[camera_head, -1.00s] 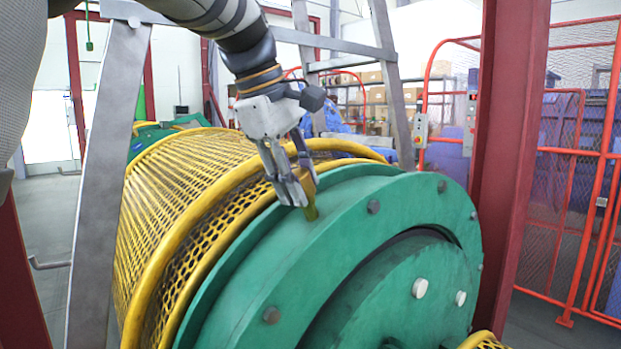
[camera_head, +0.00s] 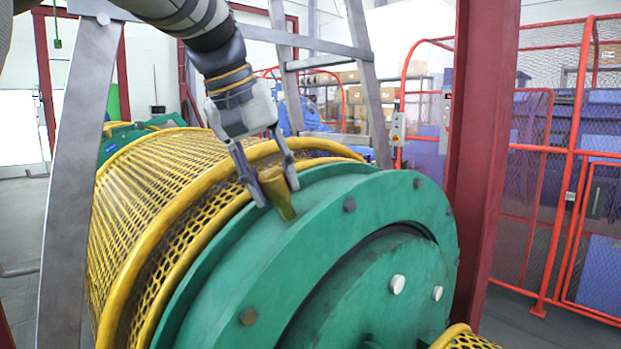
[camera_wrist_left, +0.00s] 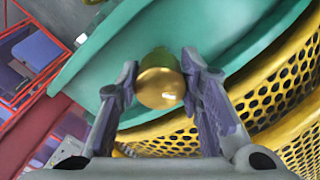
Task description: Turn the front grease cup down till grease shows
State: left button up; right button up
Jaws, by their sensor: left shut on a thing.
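The front grease cup (camera_head: 274,190), a brass-coloured cylinder, stands on top of the green round housing (camera_head: 340,200) near its yellow mesh side. In the left wrist view its round gold end (camera_wrist_left: 161,84) faces me between the fingers. My left gripper (camera_head: 277,196) comes down from above and is shut on the cup, one grey finger on each side. It also shows in the left wrist view (camera_wrist_left: 160,74). No grease can be made out in either view; the cup's base is small and partly unclear. My right gripper is out of view.
A yellow mesh guard (camera_head: 170,190) with thick yellow rims lies left of the housing. A grey ladder (camera_head: 75,200) stands at the left. A dark red post (camera_head: 480,150) rises at the right, with red mesh fencing (camera_head: 567,190) behind it.

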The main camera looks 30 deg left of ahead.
pick_arm(q)
jog(key=m, duration=0.4)
jog(key=shift+m, duration=0.3)
jog(key=shift+a+m, duration=0.1)
jog(key=shift+m, duration=2.2)
jog(key=o, duration=1.2)
jog(key=shift+c, duration=0.2)
jog(key=v, duration=1.2)
